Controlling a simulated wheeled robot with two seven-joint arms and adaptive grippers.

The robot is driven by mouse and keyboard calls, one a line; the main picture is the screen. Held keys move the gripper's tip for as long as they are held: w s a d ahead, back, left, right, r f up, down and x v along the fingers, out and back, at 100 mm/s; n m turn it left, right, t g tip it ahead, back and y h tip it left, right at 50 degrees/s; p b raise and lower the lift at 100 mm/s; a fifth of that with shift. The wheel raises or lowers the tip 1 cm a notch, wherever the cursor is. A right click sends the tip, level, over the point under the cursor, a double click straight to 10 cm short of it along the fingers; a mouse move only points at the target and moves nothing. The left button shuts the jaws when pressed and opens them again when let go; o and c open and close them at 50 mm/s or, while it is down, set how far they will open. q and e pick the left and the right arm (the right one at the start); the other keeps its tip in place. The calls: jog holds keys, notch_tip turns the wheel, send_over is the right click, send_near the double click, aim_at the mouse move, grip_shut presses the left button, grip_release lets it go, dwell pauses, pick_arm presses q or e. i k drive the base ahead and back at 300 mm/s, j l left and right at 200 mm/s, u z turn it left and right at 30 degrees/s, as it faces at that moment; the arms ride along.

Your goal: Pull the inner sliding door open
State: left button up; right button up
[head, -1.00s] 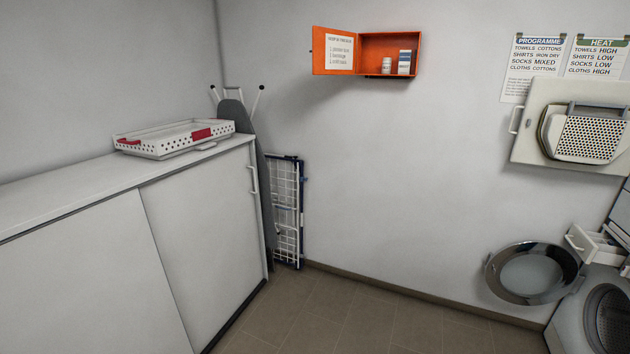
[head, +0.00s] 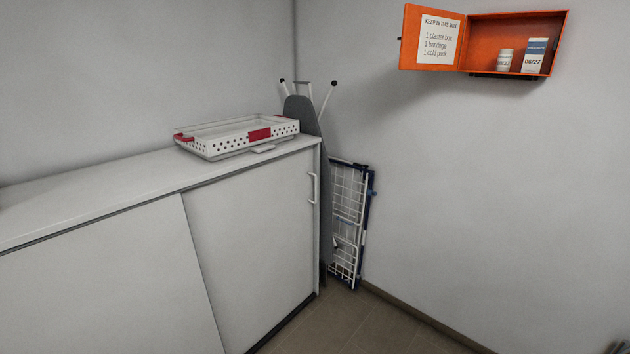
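A long white cabinet (head: 90,207) stands along the left wall with two flat sliding doors. The left door panel (head: 105,290) fills the lower left of the head view. The right door panel (head: 255,240) meets it at a slanting seam, and the two appear shut with no gap showing. A white upright bar handle (head: 312,188) sits near the right door's far right edge. I cannot tell for sure which panel runs on the inner track.
A white perforated tray (head: 215,147) with red parts stands on the cabinet top. A folded ironing board (head: 304,113) and a wire drying rack (head: 348,210) lean beyond the cabinet's right end. An open orange box (head: 480,45) hangs on the wall. Floor (head: 350,325) is clear in front.

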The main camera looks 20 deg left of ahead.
aim_at(252, 230)
jog(key=i+l+u, duration=0.2)
jog(key=i+u, duration=0.25)
jog(key=i+l+u, duration=0.4)
jog(key=i, duration=0.2)
